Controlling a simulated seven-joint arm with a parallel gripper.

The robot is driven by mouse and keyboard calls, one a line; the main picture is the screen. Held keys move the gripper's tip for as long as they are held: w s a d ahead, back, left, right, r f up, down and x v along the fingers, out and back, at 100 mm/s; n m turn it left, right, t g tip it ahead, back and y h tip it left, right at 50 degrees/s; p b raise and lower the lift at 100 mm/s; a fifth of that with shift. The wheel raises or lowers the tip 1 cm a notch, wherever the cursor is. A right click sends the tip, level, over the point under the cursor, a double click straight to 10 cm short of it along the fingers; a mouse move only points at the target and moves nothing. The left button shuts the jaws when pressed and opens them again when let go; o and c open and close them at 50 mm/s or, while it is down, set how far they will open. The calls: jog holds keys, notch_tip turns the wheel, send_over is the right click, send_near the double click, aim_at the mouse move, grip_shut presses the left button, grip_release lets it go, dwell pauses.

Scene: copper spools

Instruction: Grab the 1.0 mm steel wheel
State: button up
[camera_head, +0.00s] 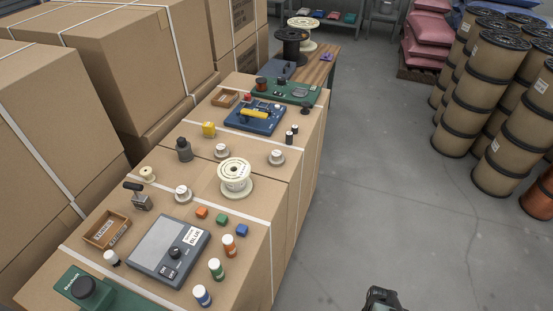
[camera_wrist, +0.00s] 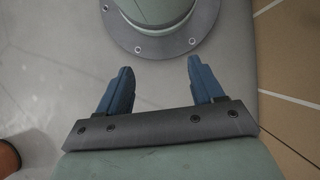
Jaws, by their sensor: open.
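In the head view several small pale spools or wheels stand on the cardboard boxes: one at the left (camera_head: 147,174), one in front of the large white spool (camera_head: 183,194), one behind it (camera_head: 221,150) and one to the right (camera_head: 277,156). Their labels are too small to read, so I cannot tell which is the 1.0 mm steel wheel. My gripper (camera_wrist: 159,66) is open and empty in the wrist view, its two blue fingers apart above grey floor and my own base. None of these wheels shows there.
A large white spool (camera_head: 235,178), a grey scale-like device (camera_head: 168,252), a small wooden tray (camera_head: 107,229) and several colored bottles and blocks crowd the box tops. A blue device (camera_head: 255,117) stands farther back. Brown drums (camera_head: 493,70) stand right; the floor between (camera_head: 390,150) is clear.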

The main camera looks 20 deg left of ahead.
jog(key=w+a+r+n+t, duration=0.2)
jog(key=w+a+r, duration=0.1)
jog(key=w+r, duration=0.65)
jog(key=w+a+r+n+t, duration=0.1)
jog(key=w+a+r+t, duration=0.15)
jog(key=w+r, duration=0.75)
jog(key=w+a+r+n+t, duration=0.15)
jog(key=w+a+r, duration=0.3)
jog(key=w, duration=0.95)
jog(key=n, duration=1.5)
send_near(277, 153)
notch_tip(277, 153, down, 9)
jog(key=shift+c, duration=0.2)
